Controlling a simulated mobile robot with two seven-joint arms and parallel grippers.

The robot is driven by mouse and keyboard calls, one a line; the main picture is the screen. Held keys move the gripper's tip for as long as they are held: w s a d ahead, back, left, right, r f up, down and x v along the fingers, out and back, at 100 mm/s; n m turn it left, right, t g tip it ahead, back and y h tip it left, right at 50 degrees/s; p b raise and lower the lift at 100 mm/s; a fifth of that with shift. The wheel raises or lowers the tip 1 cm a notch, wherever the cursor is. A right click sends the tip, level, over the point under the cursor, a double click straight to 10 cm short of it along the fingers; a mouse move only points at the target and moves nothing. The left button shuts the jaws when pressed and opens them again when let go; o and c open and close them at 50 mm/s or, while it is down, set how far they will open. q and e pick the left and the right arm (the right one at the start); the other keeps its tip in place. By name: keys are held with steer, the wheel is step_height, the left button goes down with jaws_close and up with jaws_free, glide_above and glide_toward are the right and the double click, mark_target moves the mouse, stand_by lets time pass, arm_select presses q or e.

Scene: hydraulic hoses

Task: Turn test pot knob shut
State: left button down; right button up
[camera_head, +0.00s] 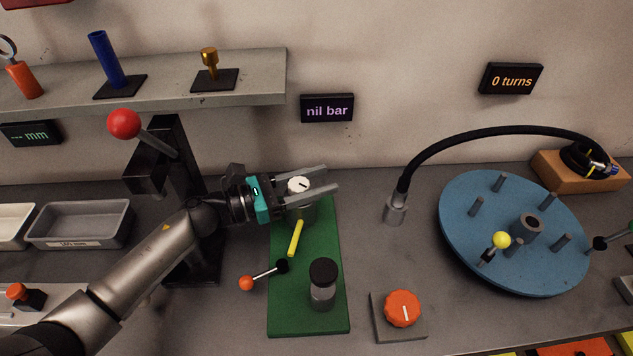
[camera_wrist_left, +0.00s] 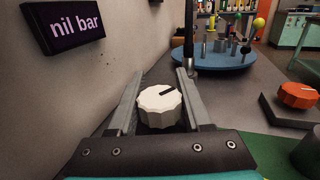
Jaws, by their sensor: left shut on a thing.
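The white test pot knob (camera_head: 299,185) has a scalloped rim and a dark pointer line on top. It sits on a grey pot at the back of the green base plate (camera_head: 310,318). My left gripper (camera_head: 325,179) reaches in from the left with its fingers on either side of the knob. In the left wrist view the knob (camera_wrist_left: 159,105) lies between the two fingers, its pointer towards the upper right. The fingers are shut on it. My right gripper is not in view.
A yellow lever (camera_head: 295,238), an orange-tipped lever (camera_head: 262,276) and a black-capped cylinder (camera_head: 323,284) stand close by on the plate. An orange knob (camera_head: 403,308) sits to the right. A "nil bar" display (camera_head: 327,108) hangs behind. A black hose (camera_head: 470,134) arches towards the blue disc (camera_head: 470,255).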

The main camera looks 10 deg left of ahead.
mark_target(288, 190)
arm_select(q)
steer(key=shift+c, duration=1.7)
jaws_free()
steer(key=v, duration=0.6)
steer(key=shift+s+a+f+b, duration=0.1)
steer(key=shift+s+a+b, duration=0.1)
steer(key=shift+b, duration=0.15)
steer(key=shift+s+a, duration=0.3)
steer(key=shift+a, duration=0.1)
